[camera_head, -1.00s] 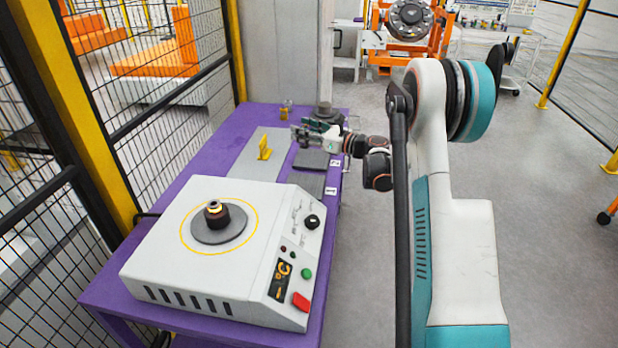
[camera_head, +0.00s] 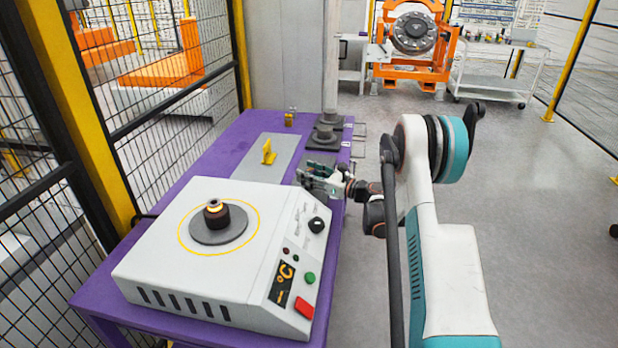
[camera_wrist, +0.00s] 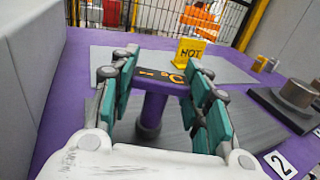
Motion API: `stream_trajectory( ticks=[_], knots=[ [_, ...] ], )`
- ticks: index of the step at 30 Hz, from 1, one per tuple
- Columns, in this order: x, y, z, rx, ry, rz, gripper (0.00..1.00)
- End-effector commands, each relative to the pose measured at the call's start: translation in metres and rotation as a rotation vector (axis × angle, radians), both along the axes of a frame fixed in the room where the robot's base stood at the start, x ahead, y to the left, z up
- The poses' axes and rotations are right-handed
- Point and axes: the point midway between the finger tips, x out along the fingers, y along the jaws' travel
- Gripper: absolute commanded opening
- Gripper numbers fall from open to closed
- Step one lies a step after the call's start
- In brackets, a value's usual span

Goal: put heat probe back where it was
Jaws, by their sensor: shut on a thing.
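The heat probe (camera_wrist: 151,108) shows in the wrist view as a purple stem under a dark bar with orange display marks. My gripper (camera_wrist: 163,100) is shut on it, with teal finger pads on both sides. In the head view my gripper (camera_head: 312,178) is over the right side of the purple table (camera_head: 222,155), just beyond the heater; the probe is too small to make out there. A yellow HOT sign (camera_wrist: 189,52) stands on a grey plate (camera_wrist: 110,60) beyond the probe; the sign also shows in the head view (camera_head: 268,153).
A white heater (camera_head: 160,260) with a dark ring part (camera_head: 217,216) fills the near table. A metal cylinder (camera_wrist: 297,93) stands on a dark pad at the far right.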

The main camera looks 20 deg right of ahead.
Motion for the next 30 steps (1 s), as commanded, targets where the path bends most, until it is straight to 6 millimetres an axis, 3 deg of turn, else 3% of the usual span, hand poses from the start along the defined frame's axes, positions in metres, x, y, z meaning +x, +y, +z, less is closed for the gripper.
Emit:
stream_trajectory(
  ticks=[11,12,14,15,26,30],
  knots=[
    [0.0,0.0,-0.004,0.0,0.0,0.0,0.15],
    [0.0,0.0,-0.004,0.0,0.0,0.0,0.48],
    [0.0,0.0,-0.004,0.0,0.0,0.0,0.62],
    [0.0,0.0,-0.004,0.0,0.0,0.0,0.64],
    [0.0,0.0,-0.002,0.0,0.0,0.0,0.64],
    [-0.011,-0.009,0.001,0.0,0.0,-0.002,0.64]
  ],
)
